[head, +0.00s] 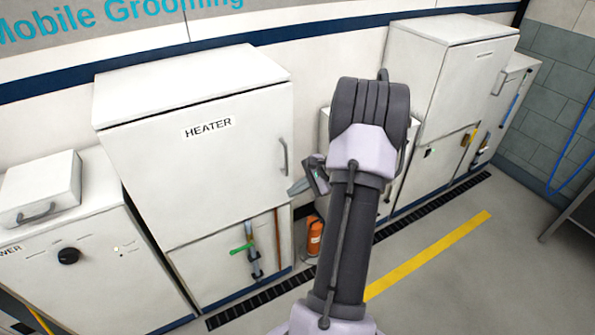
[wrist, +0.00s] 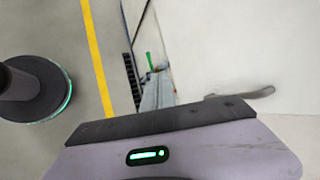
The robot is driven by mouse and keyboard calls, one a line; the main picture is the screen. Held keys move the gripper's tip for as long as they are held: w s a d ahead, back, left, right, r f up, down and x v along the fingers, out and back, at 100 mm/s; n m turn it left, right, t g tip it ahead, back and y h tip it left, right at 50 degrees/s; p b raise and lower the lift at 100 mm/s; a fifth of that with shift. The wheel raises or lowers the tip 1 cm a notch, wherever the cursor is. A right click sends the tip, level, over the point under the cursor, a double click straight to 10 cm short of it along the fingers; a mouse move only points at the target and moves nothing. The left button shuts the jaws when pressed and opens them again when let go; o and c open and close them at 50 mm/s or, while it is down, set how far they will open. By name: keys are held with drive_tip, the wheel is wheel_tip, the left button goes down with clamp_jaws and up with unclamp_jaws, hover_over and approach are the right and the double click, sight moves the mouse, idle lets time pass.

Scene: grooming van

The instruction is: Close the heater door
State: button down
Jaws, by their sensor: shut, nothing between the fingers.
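The heater door (head: 200,170) is the white front panel of the cabinet marked HEATER, at left centre in the head view. It looks shut or nearly shut. A thin dark line runs along its top edge, and I cannot tell whether a small gap remains. Its grey handle (head: 283,156) is near the right edge. My gripper (head: 296,189) is shut and empty, just below and right of the handle, by the door's right edge. Contact is unclear. In the wrist view the door (wrist: 240,45) is a pale surface with the handle (wrist: 250,93) right of my gripper (wrist: 157,92).
A white cabinet with a black knob (head: 68,256) stands left of the heater. An orange extinguisher (head: 314,237) stands on the floor at the heater's right. More white cabinets (head: 455,70) line the wall to the right. The floor by the yellow stripe (head: 430,255) is clear.

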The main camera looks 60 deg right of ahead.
drive_tip(key=s+d+m+t+h+b, duration=0.3)
drive_tip(key=s+m+t+h, duration=0.35)
drive_tip(key=m, duration=1.15)
drive_tip(key=w+d+f+g+h+b, duration=0.1)
drive_tip(key=w+d+f+b, duration=0.1)
drive_tip(key=w+d, duration=0.4)
drive_tip(key=w+f, duration=0.1)
drive_tip(key=w, duration=0.4)
drive_tip(key=shift+f+g+h, duration=0.15)
drive_tip(key=shift+g+h, duration=0.2)
